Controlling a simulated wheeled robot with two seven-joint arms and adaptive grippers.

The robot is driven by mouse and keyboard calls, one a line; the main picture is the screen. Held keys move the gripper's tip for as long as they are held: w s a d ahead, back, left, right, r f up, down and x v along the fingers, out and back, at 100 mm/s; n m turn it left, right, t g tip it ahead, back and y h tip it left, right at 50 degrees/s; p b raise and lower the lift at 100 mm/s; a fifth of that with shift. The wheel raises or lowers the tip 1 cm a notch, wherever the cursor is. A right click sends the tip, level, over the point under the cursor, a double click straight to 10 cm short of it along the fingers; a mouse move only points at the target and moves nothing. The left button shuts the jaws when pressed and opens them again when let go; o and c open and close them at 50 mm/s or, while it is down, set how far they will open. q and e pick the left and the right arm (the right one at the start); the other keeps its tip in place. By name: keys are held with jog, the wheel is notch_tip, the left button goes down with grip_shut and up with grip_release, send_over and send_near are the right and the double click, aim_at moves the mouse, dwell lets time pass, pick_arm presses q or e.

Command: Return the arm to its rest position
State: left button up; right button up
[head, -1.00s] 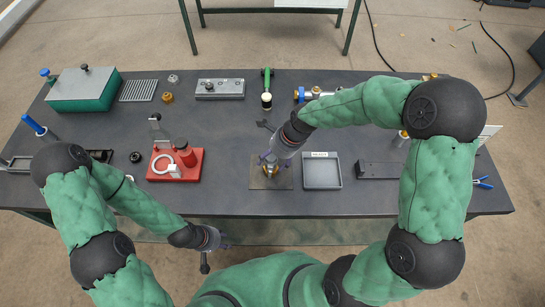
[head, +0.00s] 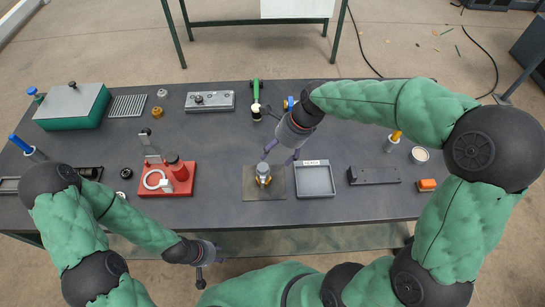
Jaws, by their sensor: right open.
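My right gripper (head: 280,155) hangs over the middle of the table with its two purple fingers spread and nothing between them. Just in front of it, a small brass and grey assembly (head: 263,174) stands upright on a brown square plate (head: 250,190), apart from the fingers. My right arm reaches in from the right and hides part of the table's back right.
A grey tray (head: 315,193) lies right of the plate, and a dark block (head: 374,175) lies further right. A red fixture (head: 180,188) stands to the left. The left middle of the dark table (head: 215,150) is clear.

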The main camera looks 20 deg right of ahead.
jog(key=shift+d+r, duration=0.15)
jog(key=shift+r, duration=0.25)
